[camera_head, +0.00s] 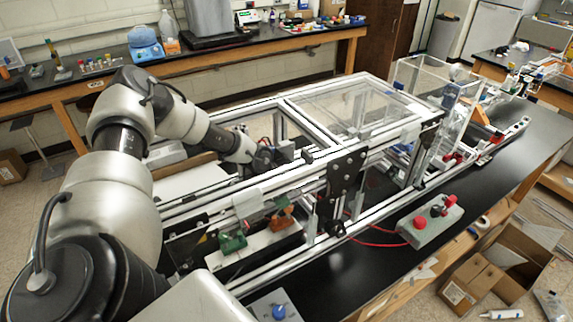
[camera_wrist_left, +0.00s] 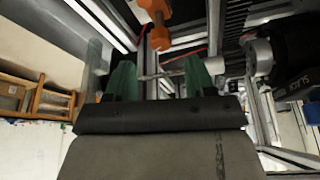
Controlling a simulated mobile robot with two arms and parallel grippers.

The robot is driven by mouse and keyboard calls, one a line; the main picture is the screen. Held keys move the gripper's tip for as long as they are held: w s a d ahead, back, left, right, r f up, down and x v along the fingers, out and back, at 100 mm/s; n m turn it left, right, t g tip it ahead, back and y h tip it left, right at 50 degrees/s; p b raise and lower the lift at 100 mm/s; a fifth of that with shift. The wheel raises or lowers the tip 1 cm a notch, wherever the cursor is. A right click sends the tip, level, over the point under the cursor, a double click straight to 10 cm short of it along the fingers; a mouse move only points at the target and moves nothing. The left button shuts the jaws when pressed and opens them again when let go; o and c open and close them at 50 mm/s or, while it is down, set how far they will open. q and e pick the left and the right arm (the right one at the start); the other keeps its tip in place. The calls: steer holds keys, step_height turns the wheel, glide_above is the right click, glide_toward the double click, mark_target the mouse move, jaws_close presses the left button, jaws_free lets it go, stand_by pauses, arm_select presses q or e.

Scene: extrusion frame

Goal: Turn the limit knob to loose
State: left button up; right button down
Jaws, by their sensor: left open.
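No knob in view has a label I can read, so I cannot tell which is the limit knob. A blue knob (camera_head: 278,312) sits on a small grey plate at the bottom of the head view. A grey control box (camera_head: 425,228) on the black bench has red buttons and a dark knob (camera_head: 437,210). My left gripper (camera_head: 268,158) is small and partly hidden at the frame's left part. In the left wrist view its two green fingers (camera_wrist_left: 160,78) stand apart, open. A thin rod shows between them; I cannot tell its depth. My right gripper is not in view.
The aluminium extrusion frame (camera_head: 335,165) with clear panels fills the middle. Green (camera_head: 232,242) and orange (camera_head: 282,220) parts sit inside its near side. A red cable (camera_head: 375,243) runs to the control box. The black bench right of that box is mostly clear.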

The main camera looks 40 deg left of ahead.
arm_select(q)
steer(key=shift+x, duration=2.8)
steer(key=c, duration=0.9)
